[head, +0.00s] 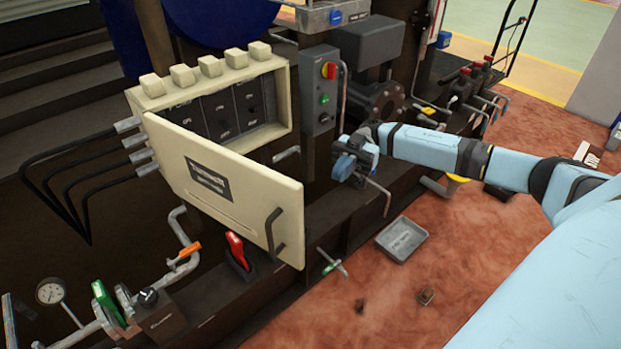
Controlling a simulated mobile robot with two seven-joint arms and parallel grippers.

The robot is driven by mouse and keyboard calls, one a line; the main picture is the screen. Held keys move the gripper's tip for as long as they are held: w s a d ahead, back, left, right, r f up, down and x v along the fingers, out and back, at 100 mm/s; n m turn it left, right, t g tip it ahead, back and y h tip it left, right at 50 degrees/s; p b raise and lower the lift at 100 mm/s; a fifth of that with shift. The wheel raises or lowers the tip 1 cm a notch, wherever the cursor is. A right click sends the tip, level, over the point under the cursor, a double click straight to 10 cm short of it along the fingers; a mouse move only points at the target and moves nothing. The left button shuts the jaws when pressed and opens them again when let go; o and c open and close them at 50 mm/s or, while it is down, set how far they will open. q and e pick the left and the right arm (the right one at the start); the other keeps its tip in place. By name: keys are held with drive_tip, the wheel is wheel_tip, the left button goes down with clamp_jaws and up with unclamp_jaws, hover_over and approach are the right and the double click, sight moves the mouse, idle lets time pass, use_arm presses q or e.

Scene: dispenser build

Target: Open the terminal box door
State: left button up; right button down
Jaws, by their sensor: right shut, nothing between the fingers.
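The cream terminal box (203,86) is at the upper left of the head view. Its door (215,180) stands swung open toward the front, so the dark modules (222,112) inside show. The door is labelled and has a dark handle (274,232) near its free edge. My right gripper (343,168) is shut and empty, to the right of the door and apart from it. My right arm reaches in from the right. My left gripper is not in view.
A grey control box (320,90) with buttons stands right of the terminal box. Below the door are a red lever (236,252), a green-handled valve (108,303) and a gauge (50,292). A grey tray (401,239) lies on the reddish floor, which is mostly clear at the lower right.

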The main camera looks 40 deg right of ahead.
use_arm(q)
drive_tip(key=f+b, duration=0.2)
drive_tip(key=b, duration=0.1)
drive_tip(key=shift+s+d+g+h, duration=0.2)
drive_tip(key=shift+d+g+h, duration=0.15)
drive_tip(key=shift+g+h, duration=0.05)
use_arm(e)
drive_tip(key=x, duration=1.3)
drive_tip(key=shift+s+a, duration=0.2)
drive_tip(key=shift+s, duration=0.15)
